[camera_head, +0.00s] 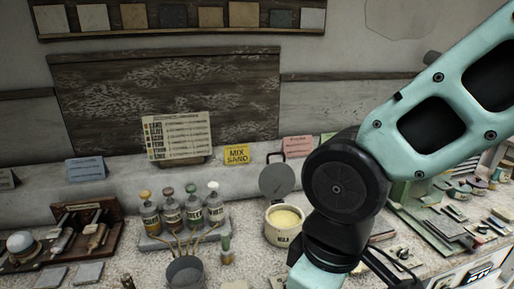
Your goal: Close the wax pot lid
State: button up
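The wax pot (283,237) is a cream pot labelled "WAX" on the speckled worktop, just right of the middle. Pale yellow wax shows inside it. Its round grey lid (275,180) stands raised at the back of the pot, so the pot is open. My teal and black arm comes in from the upper right and passes close to the right side of the pot in the picture. The arm runs out of the bottom edge, and my gripper is not in view.
Left of the pot, several bottles (191,214) stand on a tray, with a metal cup (185,272) in front. A yellow "MIX SAND" card (236,155) leans behind. Flat tiles and trays (445,227) lie on the right. Tools on a wooden stand (87,216) are at left.

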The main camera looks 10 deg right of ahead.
aim_at(277, 181)
jog(key=i+j, duration=0.2)
jog(key=i, duration=0.2)
jog(key=i+j, duration=0.15)
jog(key=i, duration=0.3)
